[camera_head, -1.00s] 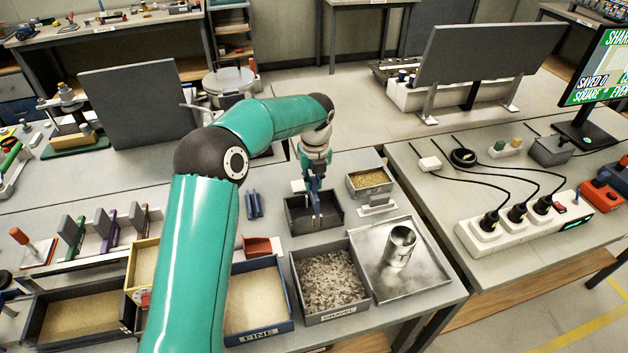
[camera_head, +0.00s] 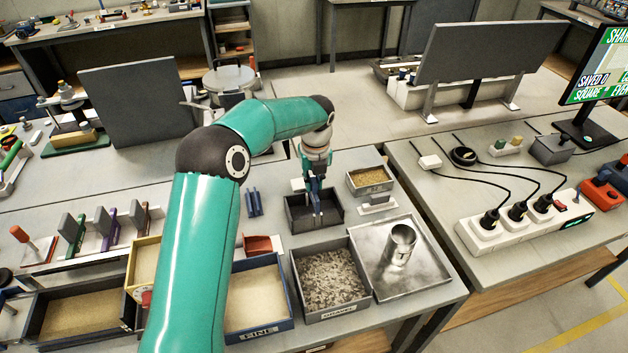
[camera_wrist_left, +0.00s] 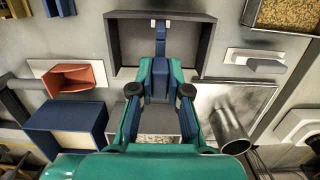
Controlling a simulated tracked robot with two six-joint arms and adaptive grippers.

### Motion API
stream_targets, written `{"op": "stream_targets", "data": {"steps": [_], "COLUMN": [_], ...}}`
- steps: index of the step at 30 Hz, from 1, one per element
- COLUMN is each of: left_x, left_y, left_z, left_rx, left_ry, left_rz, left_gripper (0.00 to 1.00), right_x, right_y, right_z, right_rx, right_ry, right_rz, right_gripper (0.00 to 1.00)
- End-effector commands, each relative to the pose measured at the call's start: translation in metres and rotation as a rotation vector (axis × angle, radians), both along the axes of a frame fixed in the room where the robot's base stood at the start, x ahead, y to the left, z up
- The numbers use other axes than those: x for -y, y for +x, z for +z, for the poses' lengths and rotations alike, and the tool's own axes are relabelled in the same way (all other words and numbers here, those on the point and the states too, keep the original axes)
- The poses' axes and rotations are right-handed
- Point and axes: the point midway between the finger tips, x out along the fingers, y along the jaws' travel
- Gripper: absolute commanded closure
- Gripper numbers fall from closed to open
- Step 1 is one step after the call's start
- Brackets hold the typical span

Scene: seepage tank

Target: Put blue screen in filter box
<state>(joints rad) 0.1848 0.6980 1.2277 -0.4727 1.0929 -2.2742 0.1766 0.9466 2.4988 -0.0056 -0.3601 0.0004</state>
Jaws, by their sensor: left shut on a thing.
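The filter box appears to be the dark grey open box (camera_head: 298,222) near the middle of the table; it also shows at the top of the left wrist view (camera_wrist_left: 115,45). My left gripper (camera_head: 314,190) points down over this box. In the left wrist view its fingers (camera_wrist_left: 160,90) are closed around the blue screen (camera_wrist_left: 160,68), a narrow blue piece seen edge-on. The screen's far end reaches into the box outline. The gripper partly hides the screen, and I cannot tell whether it touches the box floor. My right gripper is out of view.
A gravel tray (camera_head: 353,305) and a metal tray with a cylinder (camera_head: 402,238) lie in front of the box. A small sand box (camera_head: 371,192) stands to its right. Blue pieces (camera_head: 254,204) and a red scoop (camera_head: 258,247) lie to its left.

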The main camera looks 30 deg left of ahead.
Motion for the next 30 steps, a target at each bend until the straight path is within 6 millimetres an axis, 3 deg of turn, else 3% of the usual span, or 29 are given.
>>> {"op": "stream_targets", "data": {"steps": [30], "left_x": [0.0], "left_y": [0.0], "left_z": [-0.027], "left_rx": [0.0], "left_ry": [0.0], "left_rz": [0.0], "left_gripper": [1.0], "right_x": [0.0], "right_y": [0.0], "right_z": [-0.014], "right_rx": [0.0], "right_ry": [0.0], "right_rz": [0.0], "right_gripper": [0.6]}}
